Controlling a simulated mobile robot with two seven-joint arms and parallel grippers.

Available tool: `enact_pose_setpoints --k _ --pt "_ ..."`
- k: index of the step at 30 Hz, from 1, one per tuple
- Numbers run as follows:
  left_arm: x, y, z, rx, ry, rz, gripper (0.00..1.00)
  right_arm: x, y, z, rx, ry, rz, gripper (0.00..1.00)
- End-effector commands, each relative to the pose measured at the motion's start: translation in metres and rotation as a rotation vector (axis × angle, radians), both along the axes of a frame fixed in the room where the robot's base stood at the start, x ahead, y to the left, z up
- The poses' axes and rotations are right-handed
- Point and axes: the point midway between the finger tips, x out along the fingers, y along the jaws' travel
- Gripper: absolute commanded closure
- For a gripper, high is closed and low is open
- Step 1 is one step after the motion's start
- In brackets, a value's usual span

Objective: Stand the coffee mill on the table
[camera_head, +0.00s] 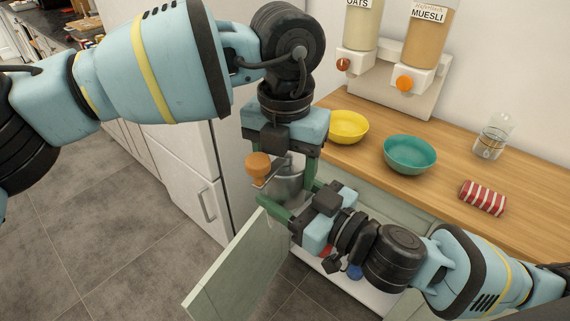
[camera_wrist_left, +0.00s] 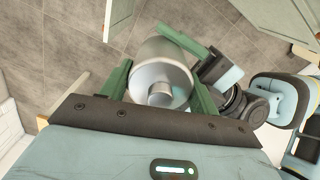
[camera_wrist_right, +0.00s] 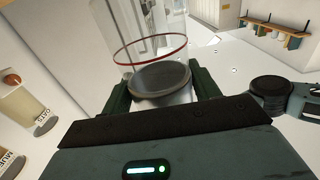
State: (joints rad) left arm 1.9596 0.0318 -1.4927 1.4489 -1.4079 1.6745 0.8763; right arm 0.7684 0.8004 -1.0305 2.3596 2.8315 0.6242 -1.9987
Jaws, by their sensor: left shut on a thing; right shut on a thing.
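The coffee mill (camera_head: 288,183) is a silver metal cylinder with a crank and an orange knob (camera_head: 259,166). It is held in the air, left of the wooden counter. My left gripper (camera_head: 284,163) reaches down from above and is shut on it. My right gripper (camera_head: 290,203) comes in from the right, lower down, and is also shut on it. In the left wrist view the mill (camera_wrist_left: 160,65) lies between the green fingers. In the right wrist view its round grey end (camera_wrist_right: 160,79) shows between the fingers. The fingers hide part of the mill in the head view.
The wooden counter (camera_head: 440,200) holds a yellow bowl (camera_head: 348,127), a teal bowl (camera_head: 410,153), a glass jar (camera_head: 493,137), a red striped cloth (camera_head: 483,197) and cereal dispensers (camera_head: 393,85). Bare wood lies between bowls and cloth. A pale green door (camera_head: 240,272) stands open below the grippers.

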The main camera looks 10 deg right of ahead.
Motion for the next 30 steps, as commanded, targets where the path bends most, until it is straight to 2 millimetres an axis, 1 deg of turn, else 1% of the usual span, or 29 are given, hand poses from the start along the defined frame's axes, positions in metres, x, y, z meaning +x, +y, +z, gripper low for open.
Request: enact_pose_setpoints --k 1,2,7,8,19,25,30 --pt "0.0005 0.0006 0.0006 0.002 -0.001 0.001 0.75 0.0001 -0.0001 0.0017 0.000 -0.004 0.000 0.77" --pt "0.0006 0.0006 0.0015 0.000 -0.002 0.001 0.77 0.0001 -0.0001 0.0017 0.000 -0.004 0.000 0.38" --pt "0.0005 0.0005 0.0015 0.000 -0.002 0.001 0.77 0.0001 -0.0001 0.0011 0.001 -0.002 0.000 0.16" --pt "0.0005 0.0005 0.0015 0.000 -0.002 0.001 0.77 0.0000 -0.0001 0.0011 0.001 -0.002 0.000 0.14" --pt "0.0003 0.0001 0.0014 0.000 -0.002 0.001 0.77 0.0002 0.0004 0.0014 0.027 -0.011 -0.005 0.14" --pt "0.0003 0.0001 0.0014 -0.001 -0.002 0.001 0.77 -0.0010 0.0013 0.0048 0.153 -0.068 -0.022 0.14" --pt "0.0003 0.0001 0.0013 -0.001 -0.002 0.001 0.77 -0.0063 -0.0014 0.0003 0.260 -0.125 -0.036 0.14"
